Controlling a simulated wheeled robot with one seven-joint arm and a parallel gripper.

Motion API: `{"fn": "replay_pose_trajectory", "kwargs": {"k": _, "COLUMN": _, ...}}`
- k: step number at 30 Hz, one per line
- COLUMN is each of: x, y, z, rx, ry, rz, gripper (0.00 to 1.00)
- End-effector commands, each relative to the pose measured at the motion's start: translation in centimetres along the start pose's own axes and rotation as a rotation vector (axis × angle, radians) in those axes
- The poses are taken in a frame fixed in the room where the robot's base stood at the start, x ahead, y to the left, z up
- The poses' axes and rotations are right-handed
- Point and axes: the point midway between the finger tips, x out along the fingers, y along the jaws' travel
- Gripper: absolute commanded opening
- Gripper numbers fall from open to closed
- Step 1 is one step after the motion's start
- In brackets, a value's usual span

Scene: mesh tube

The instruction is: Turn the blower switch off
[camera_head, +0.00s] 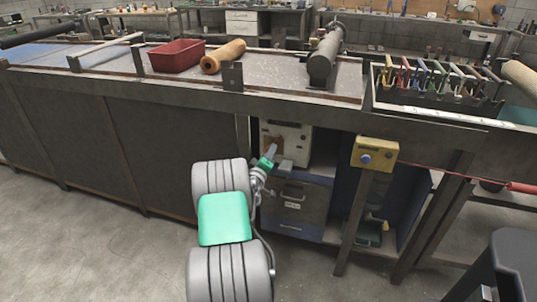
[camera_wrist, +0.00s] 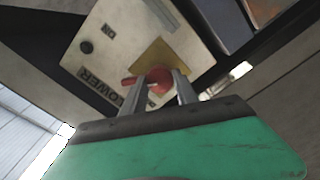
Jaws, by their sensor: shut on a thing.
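The blower switch box (camera_head: 296,141) is a pale panel under the front edge of the workbench. In the wrist view its panel (camera_wrist: 113,48) shows tilted, with the lettering "LOWER" and "ON" readable. A red rotary knob (camera_wrist: 158,80) sits on a yellow-brown plate (camera_wrist: 163,58) on that panel. My gripper (camera_wrist: 164,88) has its two grey fingers on either side of the red knob, shut on it. A red handle end sticks out to the left of the fingers. In the head view my gripper (camera_head: 272,151) reaches the box front, and the knob is mostly hidden.
A grey drawer cabinet (camera_head: 298,205) stands below the box. A yellow box with a blue button (camera_head: 375,153) is on a post to the right. On the bench are a red bin (camera_head: 176,57), a tan roll (camera_head: 223,56) and a tool rack (camera_head: 437,85). A dark stool (camera_head: 507,262) stands front right.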

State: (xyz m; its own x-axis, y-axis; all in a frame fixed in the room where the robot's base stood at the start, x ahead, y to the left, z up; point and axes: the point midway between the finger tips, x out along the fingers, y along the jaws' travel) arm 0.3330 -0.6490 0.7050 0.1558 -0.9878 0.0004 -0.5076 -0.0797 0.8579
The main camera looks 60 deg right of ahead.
Motion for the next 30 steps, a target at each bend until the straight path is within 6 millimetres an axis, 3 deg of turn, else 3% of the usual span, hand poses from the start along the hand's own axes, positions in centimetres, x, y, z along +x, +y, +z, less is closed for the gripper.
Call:
{"fn": "replay_pose_trajectory", "kwargs": {"k": 15, "x": 0.19, "y": 0.46, "z": -0.11, "rx": -0.419, "ry": -0.002, "rz": 0.007, "gripper": 0.00}}
{"fn": "replay_pose_trajectory", "kwargs": {"k": 30, "x": 0.21, "y": 0.41, "z": -0.08, "rx": -0.554, "ry": -0.002, "rz": 0.008, "gripper": 0.00}}
